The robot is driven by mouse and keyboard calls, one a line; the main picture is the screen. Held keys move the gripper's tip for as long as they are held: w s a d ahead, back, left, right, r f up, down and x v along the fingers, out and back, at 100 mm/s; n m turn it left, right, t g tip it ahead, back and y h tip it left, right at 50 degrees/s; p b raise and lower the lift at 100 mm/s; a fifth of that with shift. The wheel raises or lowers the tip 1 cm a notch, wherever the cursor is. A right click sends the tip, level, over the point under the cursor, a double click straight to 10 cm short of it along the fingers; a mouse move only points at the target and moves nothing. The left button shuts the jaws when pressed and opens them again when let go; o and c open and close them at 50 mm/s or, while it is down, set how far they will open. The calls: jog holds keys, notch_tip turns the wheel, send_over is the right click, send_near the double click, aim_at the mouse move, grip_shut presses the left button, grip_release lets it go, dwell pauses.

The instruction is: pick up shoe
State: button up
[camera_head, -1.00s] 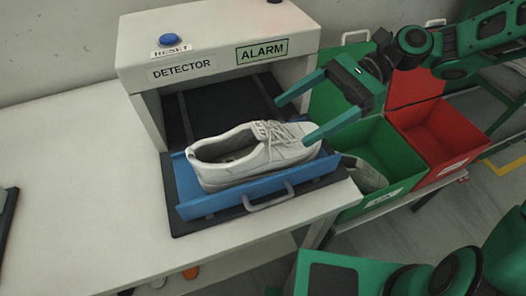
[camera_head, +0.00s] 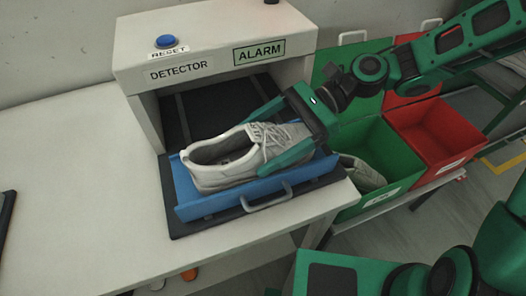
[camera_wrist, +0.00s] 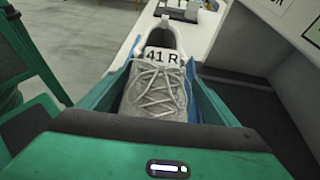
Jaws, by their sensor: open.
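A light grey lace-up shoe (camera_head: 222,160) sits upright on the blue tray (camera_head: 218,204) in front of the detector, heel to the left and toe to the right. In the wrist view the shoe (camera_wrist: 156,95) points its heel away from me, and its tongue reads "41 R". My gripper (camera_head: 262,140) is open around the toe half of the shoe, one finger on the near side and one on the far side. In the wrist view the fingers of my gripper (camera_wrist: 155,92) flank the shoe. I cannot tell whether they touch it.
The detector (camera_head: 215,50) has a blue reset button (camera_head: 166,41) and an alarm label and stands behind the tray. A green bin (camera_head: 400,160) holding a shoe (camera_head: 363,173) and a red bin (camera_head: 440,135) stand right of the table. The table's left side (camera_head: 80,180) is mostly clear.

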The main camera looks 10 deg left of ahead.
jog(key=c, duration=1.2)
jog(key=shift+r, duration=0.2)
